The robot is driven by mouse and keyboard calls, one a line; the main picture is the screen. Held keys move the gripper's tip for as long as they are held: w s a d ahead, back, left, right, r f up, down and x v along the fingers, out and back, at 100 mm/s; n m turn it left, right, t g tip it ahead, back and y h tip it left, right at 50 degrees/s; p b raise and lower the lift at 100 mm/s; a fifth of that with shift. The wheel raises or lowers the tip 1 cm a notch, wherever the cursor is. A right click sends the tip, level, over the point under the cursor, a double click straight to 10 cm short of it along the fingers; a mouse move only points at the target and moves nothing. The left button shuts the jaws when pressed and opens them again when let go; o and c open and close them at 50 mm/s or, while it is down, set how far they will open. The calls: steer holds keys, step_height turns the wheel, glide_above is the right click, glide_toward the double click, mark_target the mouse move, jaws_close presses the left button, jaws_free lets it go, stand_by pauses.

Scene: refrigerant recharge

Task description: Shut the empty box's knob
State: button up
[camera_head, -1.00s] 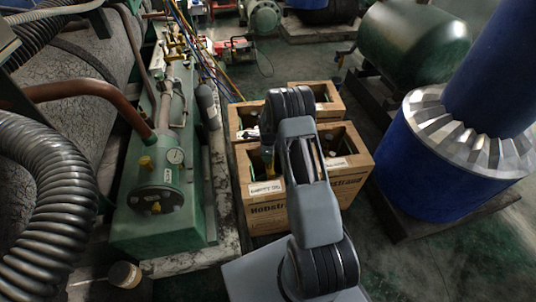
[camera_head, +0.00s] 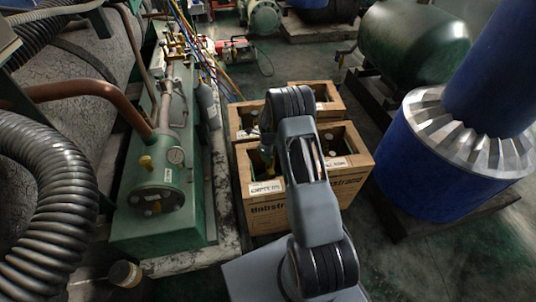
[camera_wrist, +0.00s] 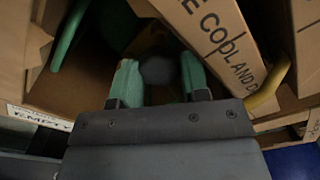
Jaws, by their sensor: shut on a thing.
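The cardboard box with the EMPTY label (camera_head: 265,187) stands at the front left of a group of open boxes in the head view. Its label also shows at the left edge of the wrist view (camera_wrist: 38,118). My gripper (camera_wrist: 157,76) points down into a box, its two green-tipped fingers on either side of a dark, rounded knob (camera_wrist: 158,69). The fingers are shut on the knob, which is in shadow. In the head view my arm covers much of the boxes and hides the knob.
Cardboard walls (camera_wrist: 225,35) stand close around my gripper. A green curved handle or hose (camera_wrist: 68,35) lies at left and a yellow one (camera_wrist: 270,88) at right.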

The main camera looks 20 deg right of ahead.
steer(key=shift+w, duration=0.1)
steer(key=o, duration=0.9)
steer(key=shift+d+r, duration=0.1)
